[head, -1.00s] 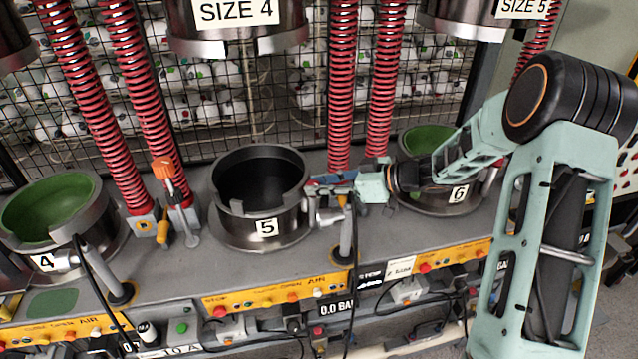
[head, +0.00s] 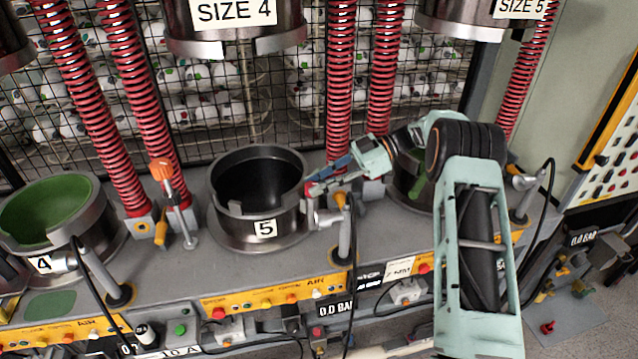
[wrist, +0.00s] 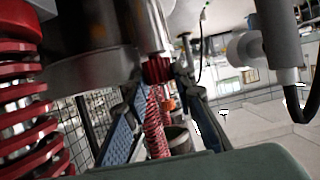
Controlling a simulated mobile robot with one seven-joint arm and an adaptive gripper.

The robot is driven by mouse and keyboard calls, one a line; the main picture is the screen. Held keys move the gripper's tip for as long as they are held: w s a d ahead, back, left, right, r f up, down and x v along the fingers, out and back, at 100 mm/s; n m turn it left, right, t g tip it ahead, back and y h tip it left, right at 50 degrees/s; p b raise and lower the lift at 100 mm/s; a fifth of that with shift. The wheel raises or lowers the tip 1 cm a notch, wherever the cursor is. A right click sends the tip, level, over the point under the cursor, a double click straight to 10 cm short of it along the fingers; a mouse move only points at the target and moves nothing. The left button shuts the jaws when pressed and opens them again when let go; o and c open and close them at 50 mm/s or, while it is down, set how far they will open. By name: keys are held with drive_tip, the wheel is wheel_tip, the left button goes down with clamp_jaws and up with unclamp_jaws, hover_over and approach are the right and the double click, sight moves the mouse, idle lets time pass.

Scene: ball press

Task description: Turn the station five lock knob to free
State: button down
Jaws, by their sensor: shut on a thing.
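The station five cup (head: 225,202), a dark metal cylinder with a "5" plate, stands mid-bench in the head view. Its lock knob is at the cup's right side, largely hidden there by my fingers. In the wrist view the lock knob (wrist: 158,70) is red and ribbed, on the end of a metal cylinder. My gripper (head: 316,187) reaches in from the upper right, its fingers closed around the knob. In the wrist view my gripper (wrist: 160,82) has one finger on each side of the knob. I cannot read a free or locked mark.
A grey post (head: 345,240) with a hose stands just right of the cup. Red springs (head: 340,90) rise behind my gripper. An orange-handled clamp (head: 163,172) stands left of the cup. A green-lined cup (head: 50,212) marked 4 is farther left.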

drive_tip(key=shift+a+r+n+g, duration=0.1)
drive_tip(key=shift+a+n+g, duration=0.05)
drive_tip(key=shift+n+g, duration=0.25)
idle(0.4)
drive_tip(key=c, duration=1.6)
unclamp_jaws()
drive_tip(key=shift+m+t, duration=0.7)
